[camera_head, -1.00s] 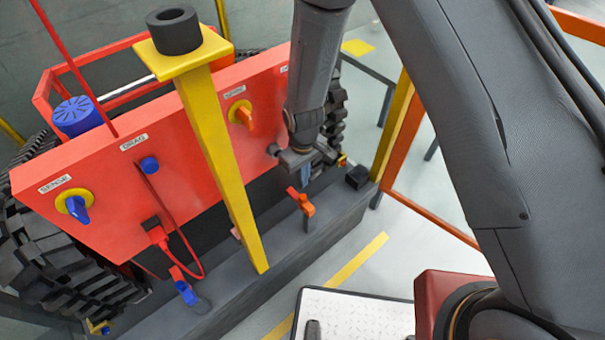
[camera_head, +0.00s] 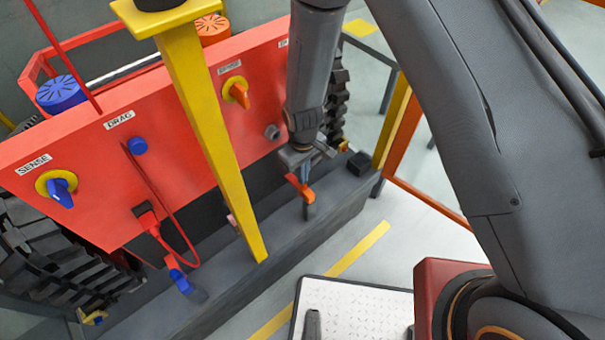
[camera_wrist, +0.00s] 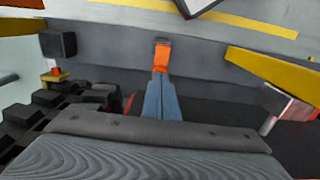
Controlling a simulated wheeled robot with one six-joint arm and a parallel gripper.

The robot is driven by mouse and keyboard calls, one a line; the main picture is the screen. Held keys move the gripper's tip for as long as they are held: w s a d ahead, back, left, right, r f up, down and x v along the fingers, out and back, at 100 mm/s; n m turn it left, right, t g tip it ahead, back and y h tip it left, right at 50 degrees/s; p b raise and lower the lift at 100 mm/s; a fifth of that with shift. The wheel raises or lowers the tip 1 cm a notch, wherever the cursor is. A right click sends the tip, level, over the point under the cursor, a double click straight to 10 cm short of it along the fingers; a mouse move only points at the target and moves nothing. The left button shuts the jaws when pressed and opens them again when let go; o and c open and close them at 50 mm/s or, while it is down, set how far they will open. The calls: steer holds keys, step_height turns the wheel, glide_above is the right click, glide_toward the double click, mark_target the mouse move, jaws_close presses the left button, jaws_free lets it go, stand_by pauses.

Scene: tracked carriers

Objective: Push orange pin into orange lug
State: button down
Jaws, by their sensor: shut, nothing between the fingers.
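The orange lug (camera_head: 307,194) sits on a short grey post on the dark ledge below the red panel. A red-orange piece, likely the orange pin (camera_head: 293,181), sticks out from its left side toward the panel. In the wrist view the orange part (camera_wrist: 161,56) lies straight ahead of the fingertips. My gripper (camera_head: 305,172) is shut and empty, its blue-grey fingers pointing down at the orange parts. In the wrist view the fingertips (camera_wrist: 161,80) meet or nearly meet the orange; I cannot tell if they touch. The fingers hide part of the pin, so its depth is unclear.
A yellow post (camera_head: 205,125) stands left of my gripper. The red panel (camera_head: 95,175) carries an orange knob (camera_head: 237,93) and a blue knob (camera_head: 59,190). A blue lug (camera_head: 179,281) with a red tether is farther left. A black block (camera_head: 359,163) stands right.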

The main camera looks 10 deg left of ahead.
steer(key=shift+f, duration=0.25)
stand_by(0.3)
steer(key=shift+r+p, duration=0.9)
steer(key=shift+r, duration=0.65)
step_height(320, 180, up, 8)
steer(key=b, duration=0.1)
steer(key=shift+f, duration=0.25)
